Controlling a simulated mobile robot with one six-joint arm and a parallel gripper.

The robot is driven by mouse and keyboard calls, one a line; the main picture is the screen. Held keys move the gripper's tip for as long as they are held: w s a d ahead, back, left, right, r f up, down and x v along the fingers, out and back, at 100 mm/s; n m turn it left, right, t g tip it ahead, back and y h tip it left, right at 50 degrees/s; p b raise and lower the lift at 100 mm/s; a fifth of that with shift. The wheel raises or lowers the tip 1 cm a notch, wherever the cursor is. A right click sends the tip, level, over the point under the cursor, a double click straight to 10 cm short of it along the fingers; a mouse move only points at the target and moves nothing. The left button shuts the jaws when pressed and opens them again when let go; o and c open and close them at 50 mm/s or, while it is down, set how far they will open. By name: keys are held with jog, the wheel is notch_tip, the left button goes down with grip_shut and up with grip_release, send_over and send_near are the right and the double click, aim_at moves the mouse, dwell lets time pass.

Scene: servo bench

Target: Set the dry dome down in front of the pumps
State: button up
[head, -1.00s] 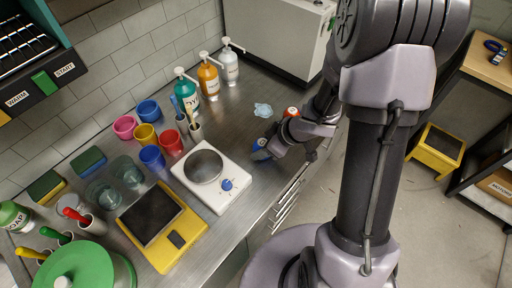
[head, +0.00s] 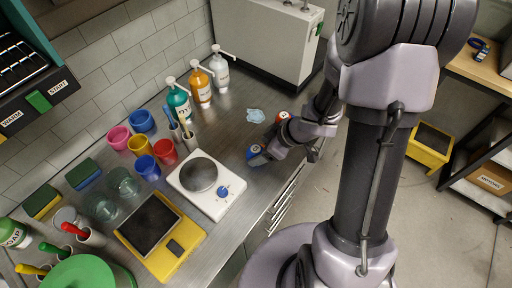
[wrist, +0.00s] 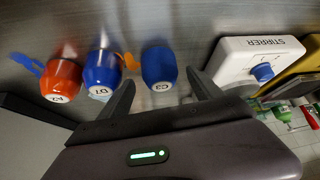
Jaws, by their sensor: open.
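Several small rounded pieces that look like domes lie by my gripper. I cannot tell which is the dry dome. My gripper (wrist: 162,88) is open; the rightmost blue piece shows between and just beyond its fingertips, not visibly gripped. In the head view my gripper (head: 262,158) is low over the bench, partly hiding a blue piece (head: 254,151) and an orange-red one (head: 282,117). The pumps are green (head: 178,103), orange (head: 200,88) and white (head: 220,72) bottles.
A white stirrer (head: 222,202) stands left of my gripper, with a yellow scale (head: 190,232) beyond it. Coloured cups (head: 143,145) stand between stirrer and wall.

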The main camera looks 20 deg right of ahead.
jog(key=s+d+r+m+t+h+p, duration=0.15)
jog(key=d+r+m+h, duration=0.3)
jog(key=r, duration=0.85)
jog(key=d+r+m+t+h+p, duration=0.2)
jog(key=d+r+m+h, duration=0.25)
jog(key=r, duration=0.75)
jog(key=s+a+r+m+g+y, duration=0.1)
jog(key=s+a+r+m+y, duration=0.15)
jog(key=s+a, duration=0.45)
jog(key=s+a+r+m+g+y, duration=0.1)
jog(key=s+a+r+m+y, duration=0.1)
jog(key=s+a+y, duration=0.4)
notch_tip(320, 180, down, 12)
jog(key=s+a+h+b, duration=0.1)
jog(key=h+b, duration=0.1)
jog(key=b, duration=1)
jog(key=shift+s+f, duration=0.15)
jog(key=shift+s, duration=0.2)
jog(key=shift+a, duration=0.1)
